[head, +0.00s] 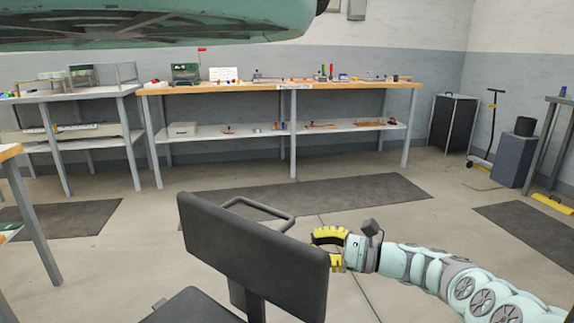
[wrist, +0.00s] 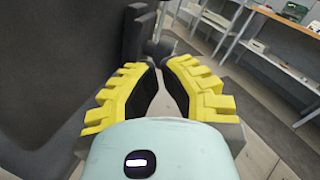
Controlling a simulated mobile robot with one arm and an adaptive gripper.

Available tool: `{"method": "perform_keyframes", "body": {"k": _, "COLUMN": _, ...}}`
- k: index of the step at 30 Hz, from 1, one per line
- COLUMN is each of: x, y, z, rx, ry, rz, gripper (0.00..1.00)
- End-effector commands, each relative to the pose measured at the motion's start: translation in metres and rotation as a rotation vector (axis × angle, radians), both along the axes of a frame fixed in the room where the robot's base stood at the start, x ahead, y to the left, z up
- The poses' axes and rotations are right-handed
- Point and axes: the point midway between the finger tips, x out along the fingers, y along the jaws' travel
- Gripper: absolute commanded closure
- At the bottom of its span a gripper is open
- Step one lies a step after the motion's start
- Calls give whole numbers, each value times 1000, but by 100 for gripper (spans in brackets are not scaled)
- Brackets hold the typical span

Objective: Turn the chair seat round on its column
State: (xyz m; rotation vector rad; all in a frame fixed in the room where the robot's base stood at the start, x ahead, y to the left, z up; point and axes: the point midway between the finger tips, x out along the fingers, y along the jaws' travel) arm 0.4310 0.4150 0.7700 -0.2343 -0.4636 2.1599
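The dark chair stands low in the head view. Its backrest (head: 255,255) faces me, its seat (head: 190,307) shows at the lower left, and a looped armrest (head: 285,222) rises behind the backrest. My gripper (head: 318,248) is just right of the backrest's right edge, with the lower yellow finger partly hidden by it. In the wrist view, my gripper (wrist: 161,66) is partly open, with a narrow empty gap between its black pads. The backrest (wrist: 45,75) fills the left side there. A dark chair part lies just beyond the fingertips; contact cannot be told. The column is mostly hidden.
A long workbench (head: 292,87) with small items stands along the back wall. A dark floor mat (head: 320,200) lies before it. A black cabinet (head: 453,122) and a grey box (head: 515,160) stand at the right. Open floor lies between the chair and the bench.

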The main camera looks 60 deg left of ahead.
Motion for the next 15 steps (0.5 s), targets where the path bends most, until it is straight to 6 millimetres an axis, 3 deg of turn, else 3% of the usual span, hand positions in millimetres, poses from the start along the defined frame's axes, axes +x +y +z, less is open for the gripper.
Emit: {"method": "perform_keyframes", "body": {"k": 15, "x": -2, "y": 9, "z": -3, "rx": -1, "ry": -3, "rz": 3, "gripper": 100}}
